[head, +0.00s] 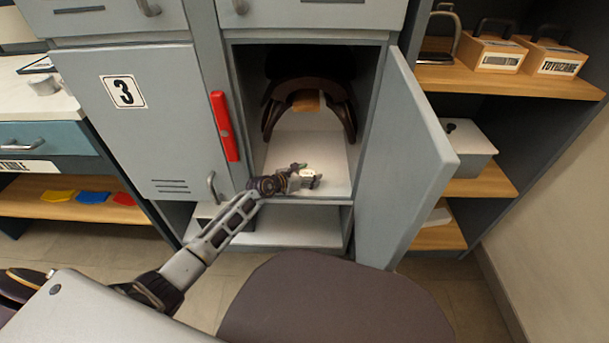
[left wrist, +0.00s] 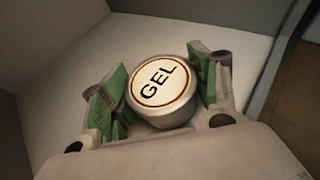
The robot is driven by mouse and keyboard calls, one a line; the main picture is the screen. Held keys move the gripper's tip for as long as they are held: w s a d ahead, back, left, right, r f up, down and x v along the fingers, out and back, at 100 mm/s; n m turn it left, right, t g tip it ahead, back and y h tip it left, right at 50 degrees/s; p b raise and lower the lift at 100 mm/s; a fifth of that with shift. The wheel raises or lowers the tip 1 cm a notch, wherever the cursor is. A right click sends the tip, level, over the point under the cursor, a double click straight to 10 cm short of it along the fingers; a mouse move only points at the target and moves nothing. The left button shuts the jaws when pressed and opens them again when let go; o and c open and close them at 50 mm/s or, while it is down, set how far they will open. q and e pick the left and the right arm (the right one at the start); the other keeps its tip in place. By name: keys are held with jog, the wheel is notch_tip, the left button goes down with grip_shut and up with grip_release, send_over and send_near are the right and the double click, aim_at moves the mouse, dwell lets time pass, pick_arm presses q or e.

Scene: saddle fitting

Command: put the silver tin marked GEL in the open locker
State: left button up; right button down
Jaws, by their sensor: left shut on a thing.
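The silver tin marked GEL (left wrist: 160,88) sits between the green-padded fingers of my left gripper (left wrist: 158,92) in the left wrist view. The gripper is shut on it, lid facing the camera. In the head view my left gripper (head: 308,178) reaches through the opening of the open locker (head: 325,145), just above the front of its pale floor. The tin shows there only as a small pale spot (head: 311,175) at the fingers. I cannot tell whether the tin touches the floor. The locker door (head: 405,165) stands open to the right. My right gripper is not in view.
A dark brown saddle-like thing (head: 312,95) fills the back of the locker. Shelves with wooden boxes (head: 493,53) are at the right. A dark round seat (head: 335,305) stands in front.

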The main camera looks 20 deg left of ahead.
pick_arm(q)
jog(key=shift+f, duration=0.1)
jog(key=shift+r, duration=0.2)
jog(key=shift+f, duration=0.15)
jog(key=o, duration=1.1)
jog(key=shift+o, duration=0.2)
jog(key=shift+s, duration=0.1)
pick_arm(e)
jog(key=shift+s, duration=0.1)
pick_arm(q)
jog(key=shift+s+a+r, duration=0.15)
jog(key=shift+r, duration=0.05)
jog(key=p+v, duration=0.4)
jog(key=v, duration=0.4)
jog(key=shift+r, duration=0.1)
jog(key=shift+p+v, duration=0.55)
jog(key=shift+v, duration=1.1)
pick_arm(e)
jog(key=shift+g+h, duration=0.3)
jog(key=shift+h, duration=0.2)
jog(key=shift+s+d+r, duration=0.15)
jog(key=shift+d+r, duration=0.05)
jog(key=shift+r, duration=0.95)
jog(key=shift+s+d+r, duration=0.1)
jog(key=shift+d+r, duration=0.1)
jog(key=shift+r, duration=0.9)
